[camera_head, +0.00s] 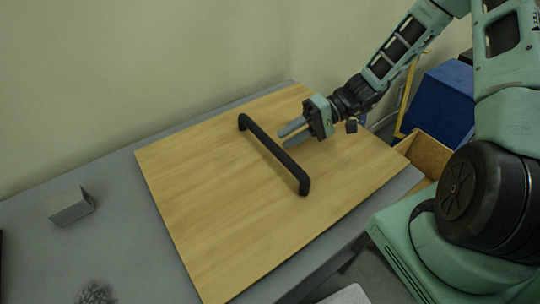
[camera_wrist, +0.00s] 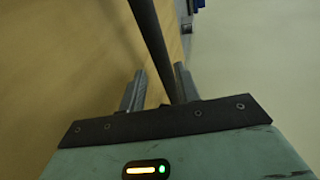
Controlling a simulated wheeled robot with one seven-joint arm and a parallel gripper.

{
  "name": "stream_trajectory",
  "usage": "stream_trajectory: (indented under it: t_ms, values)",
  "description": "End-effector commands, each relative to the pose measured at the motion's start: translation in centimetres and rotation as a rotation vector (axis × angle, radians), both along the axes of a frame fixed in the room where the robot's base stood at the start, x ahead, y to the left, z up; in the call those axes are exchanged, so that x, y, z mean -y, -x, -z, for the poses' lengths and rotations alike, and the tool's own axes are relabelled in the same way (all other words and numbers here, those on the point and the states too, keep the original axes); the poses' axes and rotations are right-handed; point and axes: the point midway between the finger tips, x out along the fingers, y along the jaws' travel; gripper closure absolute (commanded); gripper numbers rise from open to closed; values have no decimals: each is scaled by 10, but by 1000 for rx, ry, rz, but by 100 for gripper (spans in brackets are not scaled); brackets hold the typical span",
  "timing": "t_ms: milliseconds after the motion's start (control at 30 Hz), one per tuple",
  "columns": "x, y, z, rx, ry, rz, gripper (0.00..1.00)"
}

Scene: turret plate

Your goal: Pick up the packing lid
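The packing lid appears to be the flat light-wood board (camera_head: 200,190) lying on the grey table, with a black bar handle (camera_head: 262,139) across its middle. My gripper (camera_head: 282,137) is above the board on the handle's right side, with its fingertips pointing left towards the bar. Its two grey fingers are apart and hold nothing. In the wrist view, the dark handle (camera_wrist: 151,40) runs down into the gap between the fingertips of my gripper (camera_wrist: 160,76), nearer the right finger. I cannot tell whether it touches a finger.
A small grey block (camera_head: 70,206) sits on the grey table (camera_head: 110,250) to the left. A blurry grey object (camera_head: 96,292) is at the front edge of the picture. A blue box (camera_head: 441,100) and a brown open box (camera_head: 425,153) stand beyond the table's right side. A wall rises behind.

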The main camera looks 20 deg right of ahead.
Motion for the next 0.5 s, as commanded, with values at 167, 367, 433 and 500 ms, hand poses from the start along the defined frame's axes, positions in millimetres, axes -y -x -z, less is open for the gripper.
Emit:
stream_trajectory:
  t_ms: [167, 367, 433, 500]
  values:
    - [-15, -3, 2, -2, -1, -2, 68]
    - [-43, -7, 11, -3, -2, -1, 68]
    - [-49, -7, 13, -1, -1, -1, 68]
    - [-51, -8, 15, 0, -1, 1, 68]
